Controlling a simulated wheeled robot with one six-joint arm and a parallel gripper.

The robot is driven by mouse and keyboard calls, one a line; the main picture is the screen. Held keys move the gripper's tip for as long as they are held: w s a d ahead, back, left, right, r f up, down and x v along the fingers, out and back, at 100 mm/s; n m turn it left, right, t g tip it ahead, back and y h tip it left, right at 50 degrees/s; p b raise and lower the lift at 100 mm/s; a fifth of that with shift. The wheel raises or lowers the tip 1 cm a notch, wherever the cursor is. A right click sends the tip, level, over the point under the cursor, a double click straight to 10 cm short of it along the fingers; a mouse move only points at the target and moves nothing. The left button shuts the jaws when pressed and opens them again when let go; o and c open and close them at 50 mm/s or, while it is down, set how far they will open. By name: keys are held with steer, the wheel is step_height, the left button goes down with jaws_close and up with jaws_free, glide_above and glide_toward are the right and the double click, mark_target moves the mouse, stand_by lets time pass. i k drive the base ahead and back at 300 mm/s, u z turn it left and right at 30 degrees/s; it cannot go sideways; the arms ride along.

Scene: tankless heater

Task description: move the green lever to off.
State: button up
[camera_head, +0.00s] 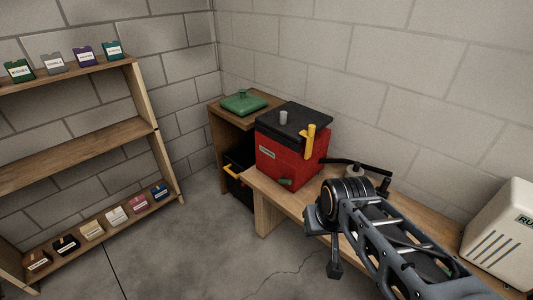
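A red box-shaped unit (285,160) with a dark lid stands on the wooden bench and carries a small label on its front. A small dark green lever or tap (287,183) sits low on its front; its exact setting is too small to tell. A yellow lever (310,141) stands nearly upright at the unit's right upper edge. The end of my arm, with my gripper (325,237), is to the right of and nearer than the red unit, apart from the green lever. Its fingers cannot be made out clearly, and I see nothing held.
A green lidded object (243,103) sits on a wooden cabinet (222,140) behind. A black bin (238,183) with yellow trim stands below. A white unit (505,235) is at right. A shelf rack (80,155) with small labelled boxes is at left. The middle floor is clear.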

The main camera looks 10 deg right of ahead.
mark_target(282, 181)
steer(key=z, duration=0.5)
steer(key=k, duration=0.2)
steer(key=u, duration=1.5)
steer(key=i, duration=0.8)
steer(key=u, duration=0.35)
